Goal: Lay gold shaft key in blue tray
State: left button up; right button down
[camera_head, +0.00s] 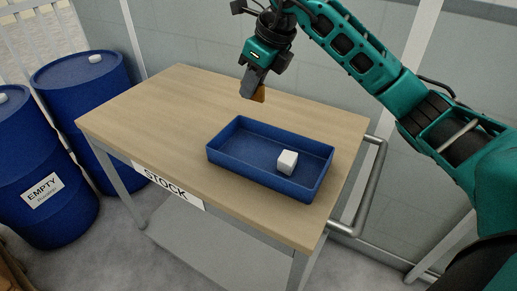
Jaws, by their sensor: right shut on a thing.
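The blue tray (228,137) is a shallow rectangular tray on the wooden table, right of its middle. A small white block (287,162) sits inside it towards the right. My right gripper (255,92) is above the far part of the table, behind the tray and apart from it. It is shut on the gold shaft key (259,95), a small gold-brown piece partly hidden by the fingers. My left gripper is not in view.
The wooden table (150,110) carries a STOCK label on its front edge and is clear left of the tray. A metal rail (369,190) runs along its right side. Blue drums (85,85) stand at the left. A grey wall is behind.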

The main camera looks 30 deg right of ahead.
jog(key=b, duration=0.1)
send_over(249, 152)
jog(key=s, duration=0.1)
jog(key=f, duration=1)
jog(key=shift+s+d+f, duration=0.1)
jog(key=shift+d+f, duration=0.15)
jog(key=shift+d, duration=0.1)
notch_tip(249, 152, down, 4)
jog(key=shift+f+b, duration=0.25)
jog(key=shift+b, duration=0.15)
jog(key=shift+f, duration=0.35)
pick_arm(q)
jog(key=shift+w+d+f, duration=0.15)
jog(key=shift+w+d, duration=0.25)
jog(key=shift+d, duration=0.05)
pick_arm(e)
jog(key=shift+f, duration=0.15)
jog(key=c, duration=1.1)
grip_release()
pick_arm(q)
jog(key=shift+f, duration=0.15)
